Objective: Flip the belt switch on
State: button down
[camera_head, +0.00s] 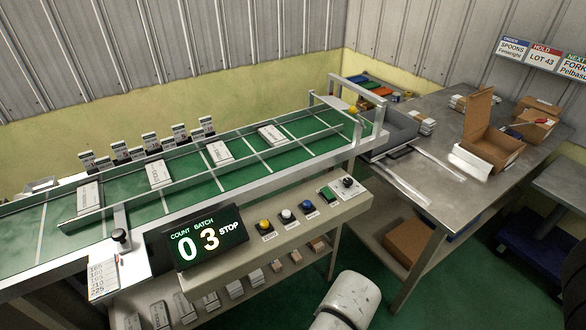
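The green conveyor belt (200,175) runs from lower left to upper right, with several wrapped white packs on it. A control ledge runs along its front. At the ledge's right end is a pale plate with a black switch knob (347,183), and a green part (329,194) sits just left of it. Which way the knob is set is too small to tell. The display (206,240) reads count 0, batch 3, STOP. A white rounded link of my arm shows at the bottom centre, below the ledge; my gripper is not in view.
Yellow, white and blue buttons (286,215) line the ledge. Another black knob (121,237) stands at the left. A metal table (425,165) with open cardboard boxes (490,145) is at right. Green floor (350,255) shows between ledge and table.

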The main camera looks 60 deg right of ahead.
aim_at(327, 192)
jog(key=z, duration=1)
